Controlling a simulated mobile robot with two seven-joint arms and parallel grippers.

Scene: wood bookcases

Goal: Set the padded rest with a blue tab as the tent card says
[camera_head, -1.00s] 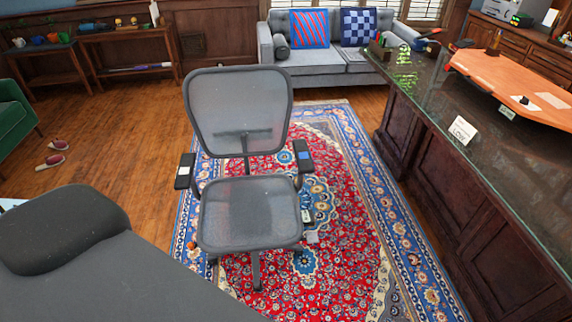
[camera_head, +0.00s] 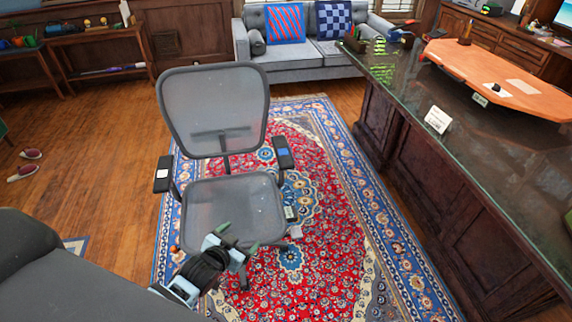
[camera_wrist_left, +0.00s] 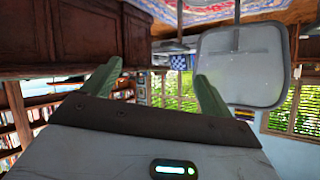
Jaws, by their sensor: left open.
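A grey mesh office chair (camera_head: 228,210) stands on the patterned rug. Its right padded rest (camera_head: 282,158) carries a blue tab (camera_head: 283,152). Its left padded rest (camera_head: 162,178) carries a white tab. A white tent card (camera_head: 438,119) stands on the glass-topped desk; its print is too small to read surely. My left gripper (camera_head: 238,238) is open and empty, in front of the chair seat and below the blue-tabbed rest in the picture. In the left wrist view its green fingers (camera_wrist_left: 158,85) are apart, with a grey chair panel (camera_wrist_left: 243,65) beyond. My right gripper is out of view.
The dark wood desk (camera_head: 440,190) runs along the right, with an orange board (camera_head: 500,75) on top. A grey sofa (camera_head: 300,62) stands at the back. A dark grey surface fills the lower left.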

